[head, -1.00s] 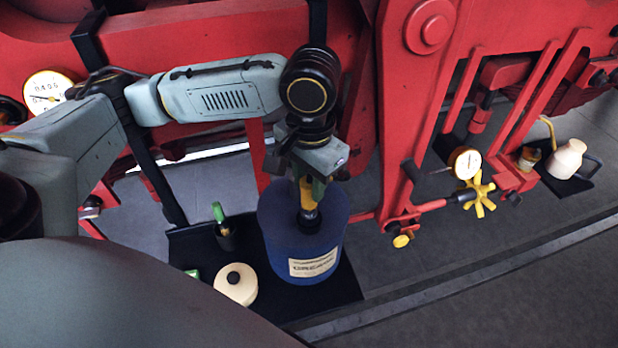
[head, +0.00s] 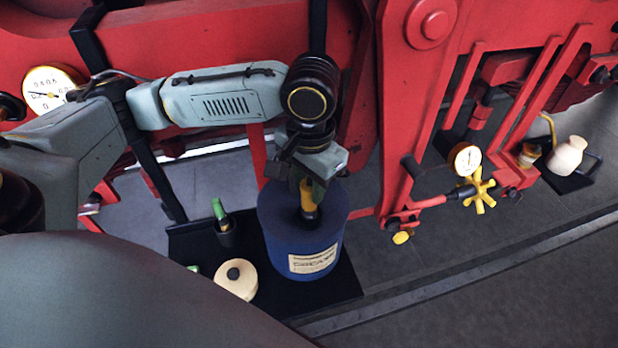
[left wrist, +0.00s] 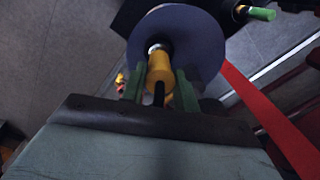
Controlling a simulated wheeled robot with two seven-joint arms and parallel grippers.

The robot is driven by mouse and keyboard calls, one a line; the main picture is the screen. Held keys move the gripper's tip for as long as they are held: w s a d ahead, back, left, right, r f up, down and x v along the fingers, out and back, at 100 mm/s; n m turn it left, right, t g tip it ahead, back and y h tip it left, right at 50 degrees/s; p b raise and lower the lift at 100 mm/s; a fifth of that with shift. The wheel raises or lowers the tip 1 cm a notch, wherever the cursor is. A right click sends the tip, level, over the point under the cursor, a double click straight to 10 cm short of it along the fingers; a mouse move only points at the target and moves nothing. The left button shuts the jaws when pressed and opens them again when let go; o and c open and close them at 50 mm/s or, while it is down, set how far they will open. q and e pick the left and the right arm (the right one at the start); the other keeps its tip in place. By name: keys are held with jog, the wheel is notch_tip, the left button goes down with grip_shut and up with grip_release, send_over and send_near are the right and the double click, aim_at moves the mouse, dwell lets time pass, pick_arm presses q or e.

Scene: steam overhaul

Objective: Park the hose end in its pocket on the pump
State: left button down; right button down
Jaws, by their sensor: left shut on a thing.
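The pump appears to be the blue drum (head: 300,242) with a cream label, upright on a black tray (head: 340,285). My left gripper (head: 311,190) is above the drum's top, pointing down. It is shut on a yellow piece (head: 309,200), which I take for the hose end. In the left wrist view the yellow hose end (left wrist: 160,70) sits between the green fingers (left wrist: 158,88), its silvery tip against the drum's top (left wrist: 192,40). I cannot tell how deep the tip sits in an opening. My right gripper is not in view.
A cream lidded pot (head: 236,280) and a green-handled tool in a black cup (head: 225,236) stand left of the drum. Red machine frames (head: 400,90) rise behind. A gauge (head: 465,158) and a yellow handwheel (head: 478,190) are at right. The floor at lower right is clear.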

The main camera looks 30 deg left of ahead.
pick_arm(q)
jog(key=shift+f, duration=0.95)
jog(key=c, duration=1)
grip_release()
jog(key=shift+o, duration=0.2)
